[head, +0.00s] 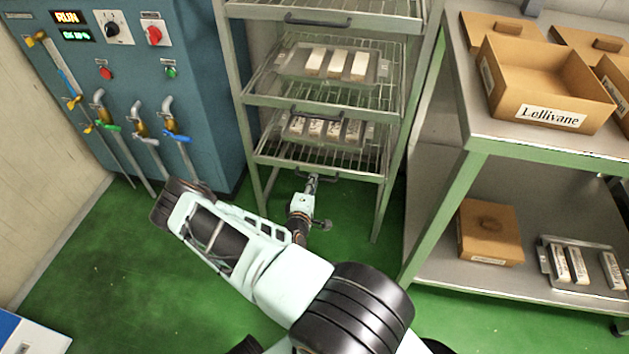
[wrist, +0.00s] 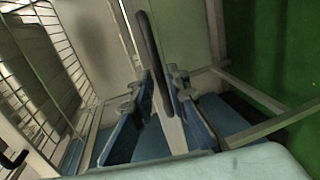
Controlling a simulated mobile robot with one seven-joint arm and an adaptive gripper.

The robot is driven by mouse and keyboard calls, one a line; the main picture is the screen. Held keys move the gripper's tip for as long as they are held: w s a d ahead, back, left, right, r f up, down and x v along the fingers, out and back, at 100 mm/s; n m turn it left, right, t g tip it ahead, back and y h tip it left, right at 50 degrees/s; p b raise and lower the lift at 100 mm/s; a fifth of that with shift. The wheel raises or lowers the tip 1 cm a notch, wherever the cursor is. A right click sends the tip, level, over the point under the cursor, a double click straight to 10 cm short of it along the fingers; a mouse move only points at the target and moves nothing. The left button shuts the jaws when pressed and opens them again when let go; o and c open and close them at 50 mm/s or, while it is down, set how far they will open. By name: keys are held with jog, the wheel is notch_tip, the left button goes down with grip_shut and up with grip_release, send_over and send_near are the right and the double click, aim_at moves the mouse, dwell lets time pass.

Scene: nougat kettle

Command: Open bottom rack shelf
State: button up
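The metal rack (head: 228,62) stands in the middle of the head view. Its bottom wire shelf (head: 345,163) is level inside the frame, with a dark handle (head: 326,177) along its front edge. My gripper (head: 312,184) reaches that handle from the front, seen small and partly hidden by the wrist. In the wrist view the dark handle bar (wrist: 149,42) passes between the two blue fingers of my gripper (wrist: 159,88). The fingers are partly apart. The left finger is close to the bar and a narrow gap shows on the right; firm contact cannot be seen.
A tray of white bars (head: 335,65) lies on the shelf above, and another tray (head: 325,130) lower down. A blue control cabinet (head: 206,80) with taps stands left. A steel table (head: 475,130) with cardboard boxes stands right. Green floor (head: 140,270) is clear before the rack.

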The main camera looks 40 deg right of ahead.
jog(key=shift+x, duration=1.35)
jog(key=shift+c, duration=0.7)
grip_shut()
